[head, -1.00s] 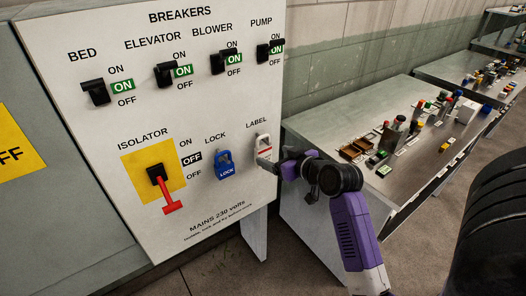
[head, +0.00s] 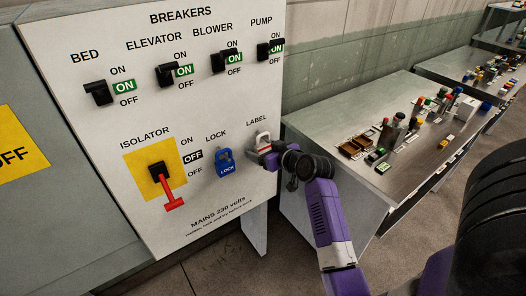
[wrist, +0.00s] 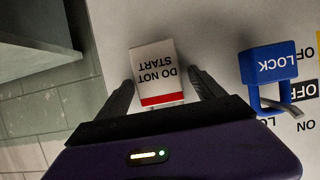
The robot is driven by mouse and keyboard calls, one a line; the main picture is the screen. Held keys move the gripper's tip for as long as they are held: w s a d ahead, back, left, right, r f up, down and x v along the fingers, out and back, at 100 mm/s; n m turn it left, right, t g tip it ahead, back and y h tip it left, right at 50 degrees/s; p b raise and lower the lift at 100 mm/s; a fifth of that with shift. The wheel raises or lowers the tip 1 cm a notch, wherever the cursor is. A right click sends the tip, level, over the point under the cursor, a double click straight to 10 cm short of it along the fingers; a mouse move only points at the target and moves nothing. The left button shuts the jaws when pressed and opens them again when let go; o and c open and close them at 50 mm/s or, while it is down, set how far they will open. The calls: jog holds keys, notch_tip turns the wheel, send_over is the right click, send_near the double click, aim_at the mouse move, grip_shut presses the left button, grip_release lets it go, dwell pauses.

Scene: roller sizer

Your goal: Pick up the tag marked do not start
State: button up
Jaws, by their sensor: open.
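The white tag marked DO NOT START (wrist: 155,72), with a red band, hangs on the panel under the LABEL heading. In the head view its top (head: 262,138) shows, and my gripper covers much of the rest. In the wrist view my gripper (wrist: 162,82) is open, with one finger on each side of the tag. The tag reads upside down there. I cannot tell whether either finger touches it.
The blue padlock (head: 225,163) hangs just left of the tag. The red isolator handle (head: 166,187) is on a yellow plate farther left. Breaker switches line the top of the panel. A bench (head: 330,105) with many small items stands to the right.

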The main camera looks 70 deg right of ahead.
jog(key=c, duration=1.4)
jog(key=shift+c, duration=0.6)
jog(key=shift+r, duration=0.15)
